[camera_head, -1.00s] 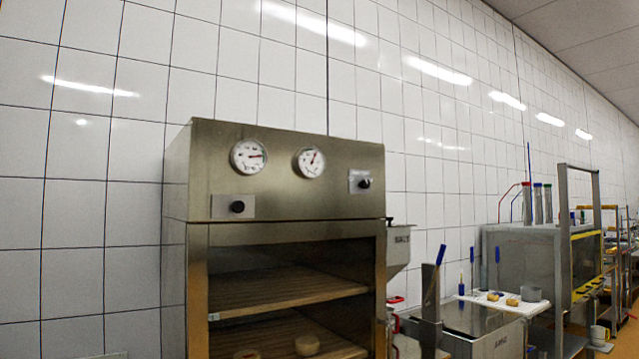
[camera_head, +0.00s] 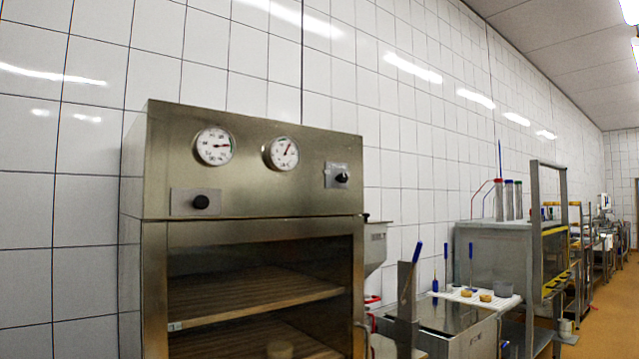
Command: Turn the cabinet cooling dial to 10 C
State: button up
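The steel cabinet (camera_head: 250,185) stands against the tiled wall, with an open front and wooden shelves. A black knob on a plate (camera_head: 201,202) sits below the left gauge. Another black knob on a plate (camera_head: 342,177) sits at the panel's right end. The markings around both knobs are too small to read, so I cannot tell which is the cooling dial or its setting. My gripper is not in view.
A pale cheese (camera_head: 280,349) lies on the cabinet's lower shelf. Right of the cabinet are a steel vat (camera_head: 450,320), a white tray (camera_head: 480,298) and a large steel tank (camera_head: 495,250). The orange floor (camera_head: 605,315) is clear at far right.

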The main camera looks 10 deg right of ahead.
aim_at(342, 178)
jog(key=z, duration=0.35)
jog(key=i, duration=1.55)
jog(key=u, duration=0.6)
